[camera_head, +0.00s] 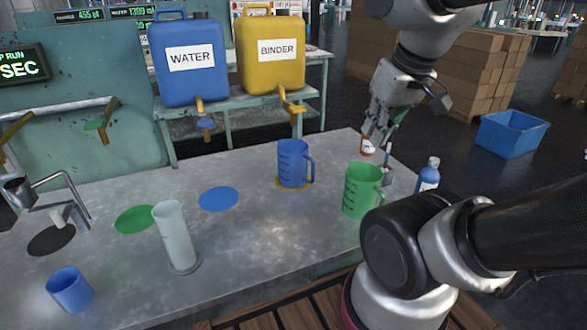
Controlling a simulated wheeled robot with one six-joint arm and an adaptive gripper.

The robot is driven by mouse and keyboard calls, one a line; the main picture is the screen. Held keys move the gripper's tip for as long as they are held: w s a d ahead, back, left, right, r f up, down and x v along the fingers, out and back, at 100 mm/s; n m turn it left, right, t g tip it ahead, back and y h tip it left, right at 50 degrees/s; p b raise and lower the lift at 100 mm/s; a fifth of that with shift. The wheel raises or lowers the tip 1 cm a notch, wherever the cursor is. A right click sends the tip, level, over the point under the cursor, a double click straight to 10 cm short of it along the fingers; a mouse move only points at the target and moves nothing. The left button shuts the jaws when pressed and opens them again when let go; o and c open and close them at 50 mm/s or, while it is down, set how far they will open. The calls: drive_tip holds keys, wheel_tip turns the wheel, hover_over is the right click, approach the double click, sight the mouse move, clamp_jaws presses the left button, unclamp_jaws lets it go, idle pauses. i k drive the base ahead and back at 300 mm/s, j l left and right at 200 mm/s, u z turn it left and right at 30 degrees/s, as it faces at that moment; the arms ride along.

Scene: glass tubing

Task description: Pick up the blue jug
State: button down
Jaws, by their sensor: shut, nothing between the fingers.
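The blue jug (292,164) stands upright on a yellow disc on the grey table, right of the middle, with its handle to the right. A green jug (361,190) stands in front and to the right of it. A smaller plain blue cup (70,289) is at the front left of the table. My gripper (376,141) is shut and empty, above the table's right back part, to the right of the blue jug and apart from it. Its fingertips point down and overlap small bottles behind or beside them.
A clear cylinder (175,237) stands at the table's left middle. Flat blue (218,199), green (136,219) and dark (51,240) discs lie on the table. A blue bottle (428,174) is at the right edge. WATER (188,82) and BINDER (271,78) tanks stand behind.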

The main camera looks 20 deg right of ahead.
sight(292, 157)
drive_tip(key=u, duration=1.9)
drive_tip(key=z, duration=2.2)
drive_tip(key=i+l+u, duration=0.1)
drive_tip(key=l+u, duration=0.2)
drive_tip(key=l, duration=0.4)
